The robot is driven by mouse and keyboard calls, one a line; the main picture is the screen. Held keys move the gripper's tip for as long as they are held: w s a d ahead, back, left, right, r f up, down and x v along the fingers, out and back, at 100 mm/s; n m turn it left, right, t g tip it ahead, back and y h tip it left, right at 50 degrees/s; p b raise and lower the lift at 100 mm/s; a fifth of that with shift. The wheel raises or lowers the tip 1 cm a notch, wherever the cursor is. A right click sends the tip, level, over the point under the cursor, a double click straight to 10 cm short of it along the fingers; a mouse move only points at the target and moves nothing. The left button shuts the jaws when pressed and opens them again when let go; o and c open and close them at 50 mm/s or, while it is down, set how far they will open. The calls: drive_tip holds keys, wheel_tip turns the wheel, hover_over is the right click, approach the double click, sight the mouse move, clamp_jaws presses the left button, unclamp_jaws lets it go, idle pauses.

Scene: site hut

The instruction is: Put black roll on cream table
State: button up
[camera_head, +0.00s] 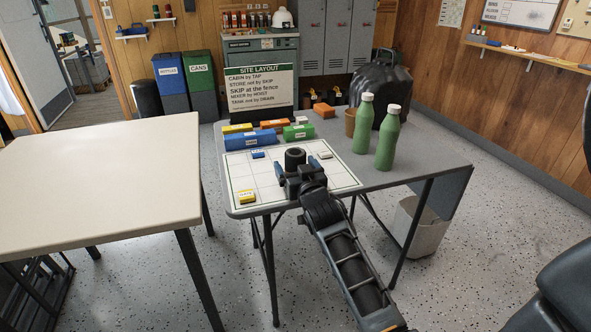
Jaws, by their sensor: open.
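A black roll (295,157) with a hollow top stands on the white gridded sheet on the grey table. My gripper (299,170) is open at the roll, with its blue-tipped fingers near the roll's two sides. Its body hides the lower part of the roll, so I cannot tell whether the fingers touch it. The cream table (95,185) is at the left, with a bare top. A narrow gap separates it from the grey table.
The grey table (420,153) also holds two green bottles (386,140), a brown cup (350,122), a black bag (381,88), coloured blocks (250,140) and a site layout sign (261,92). Small labelled pieces, one a yellow block (246,197), lie on the gridded sheet (335,180).

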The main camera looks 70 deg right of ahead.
drive_tip(key=shift+x, duration=1.05)
